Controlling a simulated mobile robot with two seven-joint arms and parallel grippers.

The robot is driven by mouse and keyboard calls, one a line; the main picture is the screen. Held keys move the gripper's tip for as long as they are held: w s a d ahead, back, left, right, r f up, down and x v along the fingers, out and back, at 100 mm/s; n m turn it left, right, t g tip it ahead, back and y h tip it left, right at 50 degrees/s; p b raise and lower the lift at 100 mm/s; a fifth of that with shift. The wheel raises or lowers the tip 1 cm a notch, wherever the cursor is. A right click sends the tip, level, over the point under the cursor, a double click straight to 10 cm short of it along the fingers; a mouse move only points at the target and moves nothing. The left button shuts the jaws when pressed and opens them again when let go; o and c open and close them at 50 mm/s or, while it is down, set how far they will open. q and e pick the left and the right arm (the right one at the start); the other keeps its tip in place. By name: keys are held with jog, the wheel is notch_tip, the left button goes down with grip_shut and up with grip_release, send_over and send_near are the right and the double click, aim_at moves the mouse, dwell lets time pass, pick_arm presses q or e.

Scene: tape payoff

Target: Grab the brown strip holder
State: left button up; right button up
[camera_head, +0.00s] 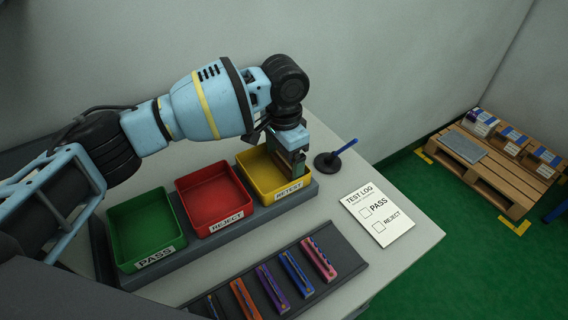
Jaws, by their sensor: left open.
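Several strip holders lie in a row on a dark sloped rack at the front of the table. An orange-brown strip holder (244,298) is near the left end of the row, with purple (272,288), blue (297,273) and pink-red (319,258) ones to its right. A darker one (212,307) at the far left is cut off by the picture edge, and its colour is hard to tell. My left gripper (296,167) is open and points down at the yellow RETEST bin (259,178), well behind the strip holders. Its fingertips are small and partly hidden. My right gripper is out of view.
A green PASS bin (128,267) and a red REJECT bin (190,187) stand left of the yellow bin on a grey base. A test log sheet (378,217) and a pen in a round stand (328,162) lie to the right. A pallet with boxes (478,160) is on the floor.

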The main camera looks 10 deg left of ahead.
pick_arm(q)
jog(key=c, duration=0.7)
jog(key=shift+o, duration=0.2)
notch_tip(320, 180, up, 10)
jog(key=shift+r+p, duration=0.1)
jog(key=shift+p, duration=0.2)
